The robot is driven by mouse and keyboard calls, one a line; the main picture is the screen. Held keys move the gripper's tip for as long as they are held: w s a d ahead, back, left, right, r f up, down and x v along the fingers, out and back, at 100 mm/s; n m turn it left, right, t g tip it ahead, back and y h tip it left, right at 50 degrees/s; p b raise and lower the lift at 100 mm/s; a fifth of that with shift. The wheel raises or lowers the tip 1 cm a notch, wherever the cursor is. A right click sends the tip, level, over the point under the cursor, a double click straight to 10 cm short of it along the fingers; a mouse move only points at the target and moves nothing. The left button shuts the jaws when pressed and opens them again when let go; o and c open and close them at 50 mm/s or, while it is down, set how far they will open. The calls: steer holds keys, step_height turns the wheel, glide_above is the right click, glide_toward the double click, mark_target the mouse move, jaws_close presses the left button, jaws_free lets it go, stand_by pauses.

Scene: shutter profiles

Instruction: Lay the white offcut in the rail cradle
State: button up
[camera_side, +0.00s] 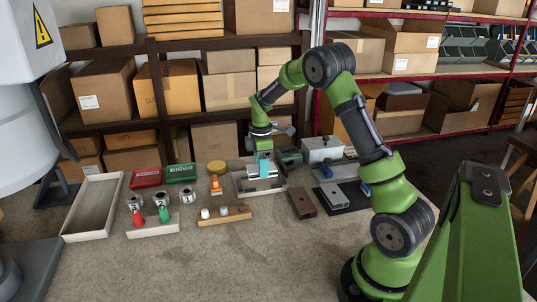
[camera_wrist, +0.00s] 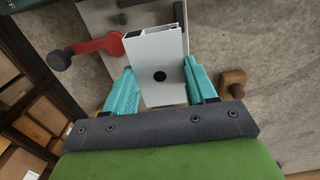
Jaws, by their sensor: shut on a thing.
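My gripper (camera_wrist: 160,88) has its teal fingers on either side of the white offcut (camera_wrist: 158,52), a hollow profile with a dark round hole in its face. The fingers are shut on its long sides, and its open end points away from the wrist. In the side view my gripper (camera_side: 264,168) points down over a pale grey shallow fixture (camera_side: 243,190) at the middle back of the bench. The white offcut is low over it there, and I cannot tell whether it touches. I cannot clearly pick out the rail cradle; this fixture may be it.
A red-handled part (camera_wrist: 95,47) and a brown block (camera_wrist: 232,82) flank the offcut in the wrist view. A dark brown bar (camera_side: 301,202) and a grey profile (camera_side: 331,195) on a black mat lie right of the fixture. An empty long tray (camera_side: 92,205) is left.

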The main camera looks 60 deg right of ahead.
steer(key=shift+w+f, duration=0.2)
steer(key=shift+f, duration=1.55)
steer(key=shift+f, duration=0.2)
steer(key=o, duration=0.8)
